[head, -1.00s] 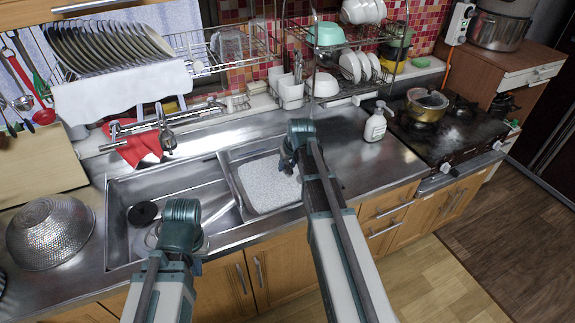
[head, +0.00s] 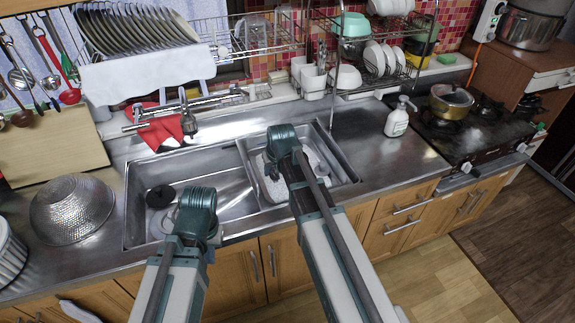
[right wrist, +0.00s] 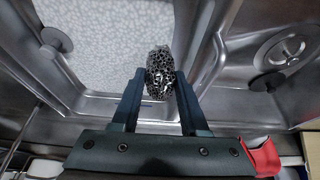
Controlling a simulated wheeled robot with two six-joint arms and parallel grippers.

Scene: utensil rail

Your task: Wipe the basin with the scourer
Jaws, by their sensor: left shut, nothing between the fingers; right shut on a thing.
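The steel sink (head: 131,205) is set into the counter. Its right basin (head: 340,170) has a white speckled bottom, which also shows in the right wrist view (right wrist: 108,45). My right gripper (right wrist: 158,85) is shut on the scourer (right wrist: 160,72), a silvery metal mesh. In the right wrist view the scourer is by the wall between the basins; I cannot tell whether it touches the steel. In the head view my right gripper (head: 284,150) is over the right basin, with the scourer hidden. My left gripper (head: 197,208) is shut and empty over the left basin, its fingers mostly hidden.
A tap (head: 188,118) and red cloth (head: 160,130) are behind the sink. A metal colander (head: 72,208) is on the left, a soap bottle (head: 397,118) on the right. Dish racks (head: 370,60) stand behind. The counter right of the sink is mostly clear.

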